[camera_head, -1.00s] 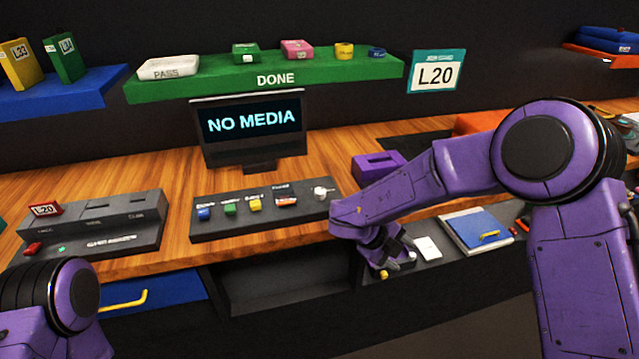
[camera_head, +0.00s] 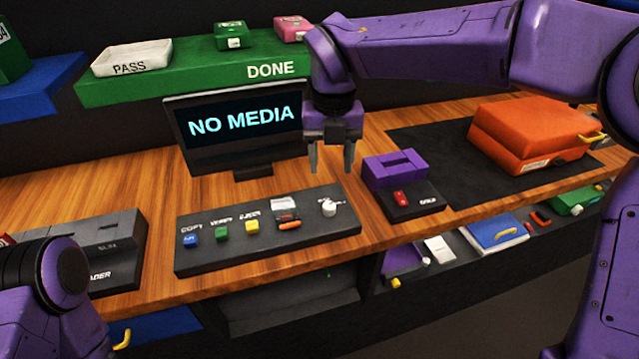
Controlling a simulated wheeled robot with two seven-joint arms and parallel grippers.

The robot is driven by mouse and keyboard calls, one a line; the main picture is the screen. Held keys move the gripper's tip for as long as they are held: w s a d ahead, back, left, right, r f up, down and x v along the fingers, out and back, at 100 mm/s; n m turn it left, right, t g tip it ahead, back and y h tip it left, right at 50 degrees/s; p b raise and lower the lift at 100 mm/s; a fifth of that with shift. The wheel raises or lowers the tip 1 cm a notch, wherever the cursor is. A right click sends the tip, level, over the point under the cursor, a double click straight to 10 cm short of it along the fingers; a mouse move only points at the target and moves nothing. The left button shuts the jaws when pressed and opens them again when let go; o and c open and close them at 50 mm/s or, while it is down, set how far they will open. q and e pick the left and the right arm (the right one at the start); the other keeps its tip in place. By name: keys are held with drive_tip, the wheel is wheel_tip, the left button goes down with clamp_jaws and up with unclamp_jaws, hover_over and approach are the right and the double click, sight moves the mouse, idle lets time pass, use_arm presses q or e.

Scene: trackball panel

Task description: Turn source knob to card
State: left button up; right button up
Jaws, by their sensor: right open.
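The source knob (camera_head: 329,208) is a small white knob at the right end of the dark control panel (camera_head: 270,248). Its label is too small to read. The panel also carries a blue, a green and a yellow button, and an orange switch (camera_head: 289,225). My right gripper (camera_head: 332,160) points down with its fingers apart and empty. It hangs above and behind the knob, not touching it. The monitor (camera_head: 240,125) behind the panel reads "NO MEDIA". My left arm shows at the lower left, but its gripper is out of view.
A purple box device (camera_head: 394,168) stands right of the panel. An orange case (camera_head: 530,135) lies on a dark mat further right. The green DONE shelf (camera_head: 200,80) is behind. A grey reader (camera_head: 110,235) is at left. Bare wood (camera_head: 330,180) lies behind the panel.

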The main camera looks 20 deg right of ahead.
sight(329, 205)
wheel_tip(329, 205, down, 10)
drive_tip(key=shift+s+a+r+p, duration=0.1)
drive_tip(key=shift+s+a+p, duration=0.05)
drive_tip(key=shift+p, duration=0.3)
drive_tip(key=shift+s+f, duration=0.1)
drive_tip(key=shift+f, duration=0.15)
clamp_jaws()
